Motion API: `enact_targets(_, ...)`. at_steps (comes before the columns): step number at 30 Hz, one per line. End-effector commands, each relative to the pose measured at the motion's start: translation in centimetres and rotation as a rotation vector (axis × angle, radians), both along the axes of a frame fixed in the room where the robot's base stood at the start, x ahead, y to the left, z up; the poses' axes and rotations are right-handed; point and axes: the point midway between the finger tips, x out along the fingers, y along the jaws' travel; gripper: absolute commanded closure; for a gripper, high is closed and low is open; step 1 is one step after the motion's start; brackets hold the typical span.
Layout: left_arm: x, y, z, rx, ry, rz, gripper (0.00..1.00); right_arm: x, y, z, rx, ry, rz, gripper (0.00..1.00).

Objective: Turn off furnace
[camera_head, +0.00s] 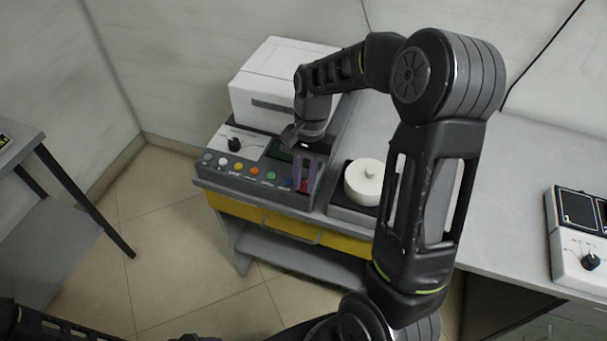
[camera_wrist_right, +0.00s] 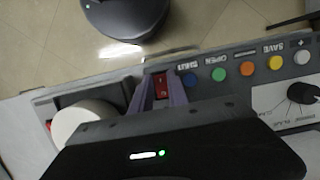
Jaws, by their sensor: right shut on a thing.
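The furnace (camera_head: 285,82) is a white box with a grey front control panel (camera_head: 240,172), on a bench at the back wall. The panel carries a row of coloured buttons, a black knob and a dark display. A red switch (camera_wrist_right: 161,86) sits at the panel's right end. My right gripper (camera_head: 304,181) reaches down over the panel, its two purple-grey fingers on either side of the switch; it also shows in the wrist view (camera_wrist_right: 161,98). It is shut on the red switch. The switch's sides are hidden by the fingers. My left gripper is out of view.
A white round lidded pot (camera_head: 366,184) stands on a grey base just right of the gripper. A yellow drawer (camera_head: 290,224) lies below the panel. Another device with a knob (camera_head: 580,235) is at far right. Bench between is clear.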

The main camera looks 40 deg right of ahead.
Motion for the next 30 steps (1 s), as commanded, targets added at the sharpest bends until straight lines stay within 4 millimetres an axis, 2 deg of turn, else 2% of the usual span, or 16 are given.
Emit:
enact_targets(8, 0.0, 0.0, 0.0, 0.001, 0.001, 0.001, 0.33, 0.1, -0.1, 0.0, 0.012, 0.003, 0.0, 1.0)
enact_targets(9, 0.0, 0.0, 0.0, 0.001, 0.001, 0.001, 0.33, 0.1, -0.1, 0.0, 0.012, 0.003, 0.0, 0.79)
enact_targets(12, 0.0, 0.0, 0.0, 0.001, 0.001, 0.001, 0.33, 0.1, -0.1, 0.0, 0.012, 0.003, 0.0, 0.71)
enact_targets(23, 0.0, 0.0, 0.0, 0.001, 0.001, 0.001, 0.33, 0.2, -0.2, 0.4, 0.011, 0.004, 0.0, 0.71)
enact_targets(30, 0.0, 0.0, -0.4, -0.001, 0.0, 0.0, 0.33, 0.8, -0.9, 3.5, 0.011, 0.0, -0.001, 0.71)
